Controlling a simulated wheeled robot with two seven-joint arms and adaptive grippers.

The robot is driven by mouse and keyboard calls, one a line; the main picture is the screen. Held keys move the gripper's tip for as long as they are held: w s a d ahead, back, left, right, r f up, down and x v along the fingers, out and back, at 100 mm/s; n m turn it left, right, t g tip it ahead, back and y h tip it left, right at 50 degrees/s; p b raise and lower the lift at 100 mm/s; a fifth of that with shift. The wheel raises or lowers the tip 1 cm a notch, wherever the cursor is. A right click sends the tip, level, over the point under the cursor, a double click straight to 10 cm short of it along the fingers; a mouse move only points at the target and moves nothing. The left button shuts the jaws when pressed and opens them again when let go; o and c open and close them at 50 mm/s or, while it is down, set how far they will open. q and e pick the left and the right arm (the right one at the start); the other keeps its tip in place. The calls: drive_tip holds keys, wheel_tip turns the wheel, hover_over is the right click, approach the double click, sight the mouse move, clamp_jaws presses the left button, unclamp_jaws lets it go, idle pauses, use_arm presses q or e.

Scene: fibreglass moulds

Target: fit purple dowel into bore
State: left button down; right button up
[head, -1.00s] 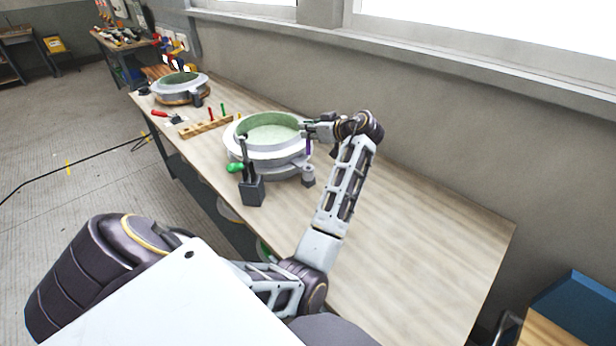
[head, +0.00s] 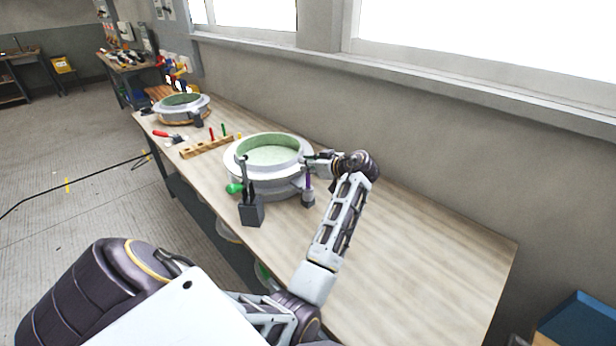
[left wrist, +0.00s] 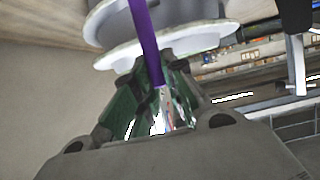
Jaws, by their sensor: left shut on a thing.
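My left gripper (head: 311,164) is shut on the purple dowel (head: 308,183) at the right side of the near mould (head: 270,178). The dowel hangs roughly upright below the fingers. Its lower end is at the top of a small grey boss (head: 308,200) beside the mould's rim; I cannot tell whether it has entered the bore, and the bore opening is hidden. In the left wrist view the purple dowel (left wrist: 146,42) runs up from between the green-lined fingers (left wrist: 160,105), with the pale round mould (left wrist: 175,38) behind it. My right gripper is not in view.
A wooden rack (head: 206,147) with coloured pegs and a second mould (head: 181,108) are farther back. The right part of the bench (head: 430,250) is clear.

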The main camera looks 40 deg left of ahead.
sight(308, 187)
use_arm(q)
drive_tip(key=shift+f, duration=2.4)
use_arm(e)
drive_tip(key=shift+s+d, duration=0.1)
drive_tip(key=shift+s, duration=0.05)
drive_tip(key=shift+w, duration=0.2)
use_arm(q)
drive_tip(key=shift+f, duration=0.15)
drive_tip(key=c, duration=1.5)
unclamp_jaws()
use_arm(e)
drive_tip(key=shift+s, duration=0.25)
use_arm(q)
drive_tip(key=shift+r, duration=0.2)
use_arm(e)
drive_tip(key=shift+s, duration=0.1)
